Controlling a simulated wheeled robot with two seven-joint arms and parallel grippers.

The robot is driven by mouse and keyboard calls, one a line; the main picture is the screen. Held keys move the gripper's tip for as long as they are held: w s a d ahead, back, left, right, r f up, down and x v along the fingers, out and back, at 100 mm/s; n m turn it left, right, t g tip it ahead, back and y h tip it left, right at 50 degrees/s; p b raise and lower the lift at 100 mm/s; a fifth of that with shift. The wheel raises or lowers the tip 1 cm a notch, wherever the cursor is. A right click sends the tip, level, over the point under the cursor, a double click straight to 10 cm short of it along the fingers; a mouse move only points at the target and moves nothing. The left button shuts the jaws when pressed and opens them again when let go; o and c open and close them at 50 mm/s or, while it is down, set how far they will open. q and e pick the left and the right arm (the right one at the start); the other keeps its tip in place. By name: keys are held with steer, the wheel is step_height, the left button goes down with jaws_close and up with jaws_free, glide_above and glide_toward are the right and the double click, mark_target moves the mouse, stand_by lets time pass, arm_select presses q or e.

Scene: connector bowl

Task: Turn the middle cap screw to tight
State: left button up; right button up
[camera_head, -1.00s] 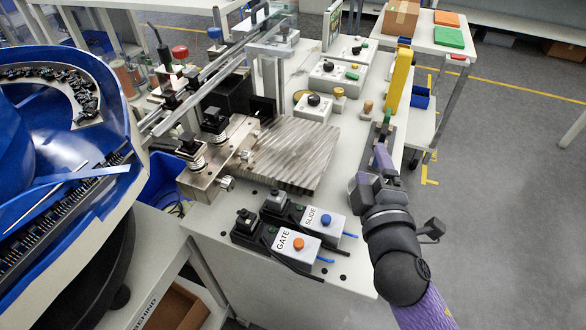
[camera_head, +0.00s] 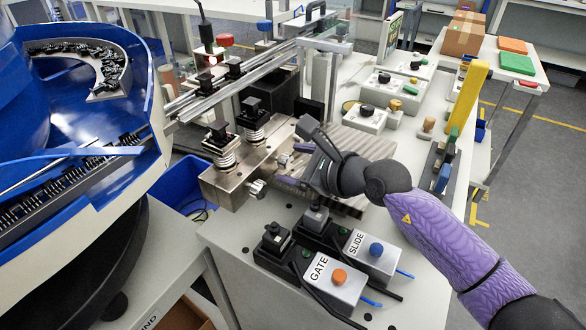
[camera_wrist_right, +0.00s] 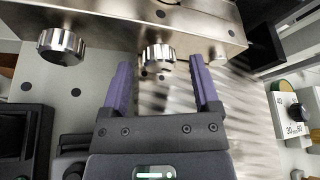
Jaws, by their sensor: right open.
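The metal block (camera_head: 222,185) has knurled cap screws on its side face. In the right wrist view the middle cap screw (camera_wrist_right: 157,56) protrudes from the block's lower edge, between and just beyond my fingertips. Another knurled screw (camera_wrist_right: 62,46) is to its left, and a smaller metal piece (camera_wrist_right: 218,56) is by the right finger. My right gripper (camera_wrist_right: 160,68) is open, with purple fingers apart and nothing held; I cannot tell whether either finger touches the screw. In the head view the right gripper (camera_head: 293,166) is beside the block and partly hides the screws. My left gripper is not in view.
The GATE box (camera_head: 333,281) and SLIDE box (camera_head: 371,254) stand near the bench front, below my right arm. A ribbed metal plate (camera_head: 352,143) lies beyond the gripper. A yellow upright bar (camera_head: 468,98) stands at the right.

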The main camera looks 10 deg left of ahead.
steer(key=shift+w+a+f, duration=0.1)
steer(key=shift+w+a, duration=0.1)
steer(key=shift+a, duration=0.2)
jaws_close()
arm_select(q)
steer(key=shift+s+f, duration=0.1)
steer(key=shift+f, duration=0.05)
arm_select(e)
steer(key=shift+m+g, duration=0.3)
steer(key=shift+w+m+g+y, duration=0.1)
steer(key=shift+m+g+y, duration=0.2)
steer(key=shift+m+g, duration=0.7)
steer(key=shift+d+m+b, duration=0.1)
steer(key=shift+m+b, duration=0.25)
steer(key=shift+m, duration=0.35)
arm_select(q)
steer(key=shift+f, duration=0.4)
arm_select(e)
steer(key=shift+g, duration=0.3)
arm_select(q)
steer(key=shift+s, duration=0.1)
arm_select(e)
steer(key=shift+m, duration=0.4)
